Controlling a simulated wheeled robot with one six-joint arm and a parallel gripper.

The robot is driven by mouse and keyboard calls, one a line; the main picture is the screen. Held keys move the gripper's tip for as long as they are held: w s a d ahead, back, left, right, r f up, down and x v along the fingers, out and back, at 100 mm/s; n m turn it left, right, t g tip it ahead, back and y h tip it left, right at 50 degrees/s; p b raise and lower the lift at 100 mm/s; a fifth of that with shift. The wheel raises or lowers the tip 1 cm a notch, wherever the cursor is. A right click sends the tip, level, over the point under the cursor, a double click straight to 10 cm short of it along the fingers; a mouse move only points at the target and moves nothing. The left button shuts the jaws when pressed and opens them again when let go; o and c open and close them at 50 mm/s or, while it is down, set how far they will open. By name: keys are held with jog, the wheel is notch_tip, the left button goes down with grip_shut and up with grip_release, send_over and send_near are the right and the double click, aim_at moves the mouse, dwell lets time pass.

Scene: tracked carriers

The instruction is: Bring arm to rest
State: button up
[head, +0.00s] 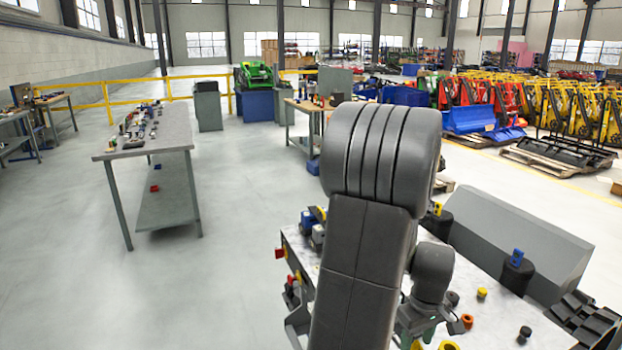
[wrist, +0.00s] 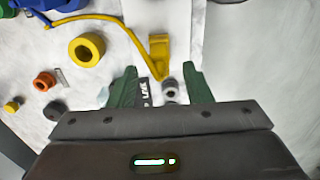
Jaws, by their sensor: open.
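My arm rises in the middle of the head view and bends down over the workbench (head: 490,325) at the lower right. My gripper (head: 432,325) shows there only in part, low over the bench beside the arm. In the wrist view my gripper (wrist: 160,78) has its two green fingers apart. A small grey round part (wrist: 169,84) and a dark label with white letters (wrist: 145,90) show between the fingers. I cannot tell whether the fingers touch anything.
A yellow ring (wrist: 87,50), an orange ring (wrist: 45,81) and a yellow hooked part (wrist: 158,55) lie near the gripper. A grey sloped block (head: 515,240) and a black cylinder with a blue top (head: 517,270) stand on the bench's right. Open floor (head: 230,240) lies left.

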jog(key=shift+r+p, duration=1.35)
jog(key=shift+r, duration=0.9)
